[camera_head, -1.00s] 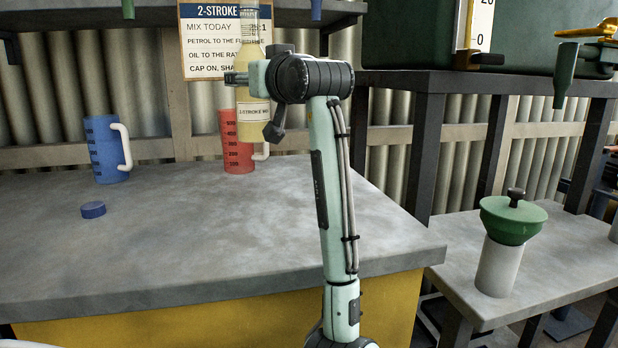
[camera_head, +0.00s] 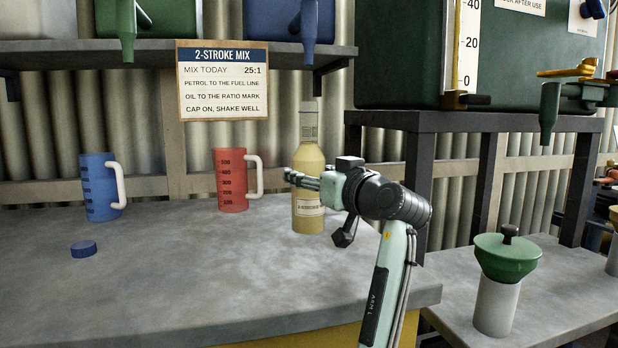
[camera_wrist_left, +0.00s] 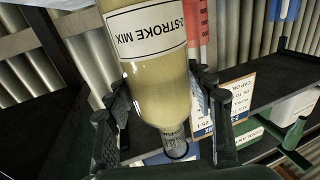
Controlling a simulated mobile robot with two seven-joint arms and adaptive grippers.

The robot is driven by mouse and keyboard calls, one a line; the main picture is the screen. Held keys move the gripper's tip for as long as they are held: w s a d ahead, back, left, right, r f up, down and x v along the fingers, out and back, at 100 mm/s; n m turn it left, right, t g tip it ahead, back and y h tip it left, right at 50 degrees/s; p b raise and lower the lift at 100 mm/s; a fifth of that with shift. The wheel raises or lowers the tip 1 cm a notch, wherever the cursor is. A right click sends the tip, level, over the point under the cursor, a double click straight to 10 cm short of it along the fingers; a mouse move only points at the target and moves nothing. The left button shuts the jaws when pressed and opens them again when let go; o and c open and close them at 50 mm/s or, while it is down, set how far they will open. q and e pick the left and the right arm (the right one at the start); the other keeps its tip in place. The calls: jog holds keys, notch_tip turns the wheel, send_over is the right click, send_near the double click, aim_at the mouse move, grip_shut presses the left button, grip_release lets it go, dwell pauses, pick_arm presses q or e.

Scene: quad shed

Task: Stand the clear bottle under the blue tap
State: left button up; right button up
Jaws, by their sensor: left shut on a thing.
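The clear bottle (camera_head: 309,165) holds yellowish liquid and has a white 2-stroke mix label. My left gripper (camera_head: 308,181) is shut around its body and holds it upright at the right of the grey worktop (camera_head: 190,265). I cannot tell whether its base touches the worktop. The blue tap (camera_head: 309,32) hangs from a blue container on the shelf. In the head view it is straight above the bottle's neck, with a gap; the depth offset is unclear. The left wrist view shows the bottle (camera_wrist_left: 155,75) between both fingers. My right gripper is not in view.
A red jug (camera_head: 231,180) stands left of the bottle, a blue jug (camera_head: 99,187) further left. A blue cap (camera_head: 84,249) lies on the worktop. A green tap (camera_head: 127,35) hangs at left. A lower bench with a green funnel (camera_head: 507,257) is at right. The worktop's front middle is clear.

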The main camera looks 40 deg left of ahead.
pick_arm(q)
jog(key=shift+f, duration=0.2)
jog(key=shift+f, duration=0.15)
jog(key=o, duration=1.6)
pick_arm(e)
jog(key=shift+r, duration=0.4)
pick_arm(q)
jog(key=b+v, duration=0.1)
jog(key=v, duration=1.1)
jog(key=shift+s, duration=0.15)
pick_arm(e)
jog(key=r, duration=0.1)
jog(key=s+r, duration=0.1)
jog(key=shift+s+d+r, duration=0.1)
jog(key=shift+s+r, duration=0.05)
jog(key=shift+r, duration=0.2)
